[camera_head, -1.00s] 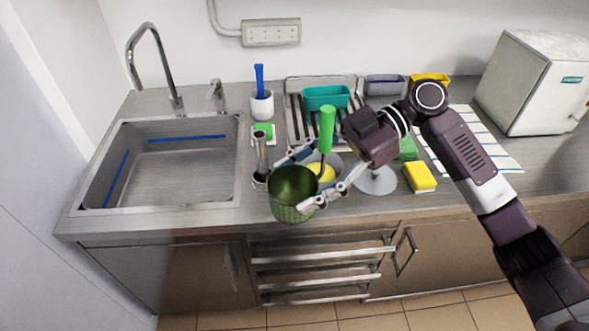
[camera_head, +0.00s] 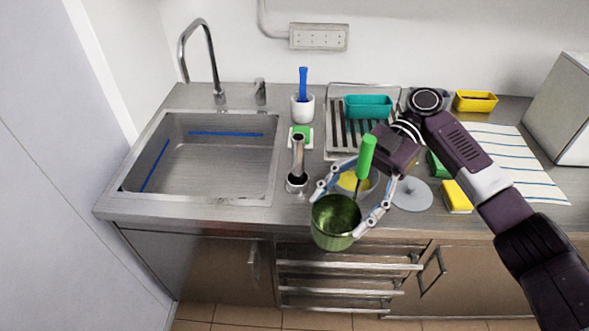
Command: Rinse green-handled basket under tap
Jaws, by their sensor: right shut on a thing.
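The basket (camera_head: 336,232) is a round green mesh cup with an upright bright green handle (camera_head: 367,158). My right gripper (camera_head: 341,213) is shut on it, with one finger at each side of its rim. The basket hangs in front of the counter's front edge, above the drawers, right of the sink. The chrome gooseneck tap (camera_head: 211,62) stands behind the steel sink (camera_head: 130,193). No water shows at the spout. The sink looks empty apart from blue strips along its walls. My left gripper is out of view.
A metal tool (camera_head: 297,160) stands upright between sink and basket. A drying rack (camera_head: 335,140), a teal tub (camera_head: 368,107), a grey lid (camera_head: 412,196) and a yellow sponge (camera_head: 456,197) lie right.

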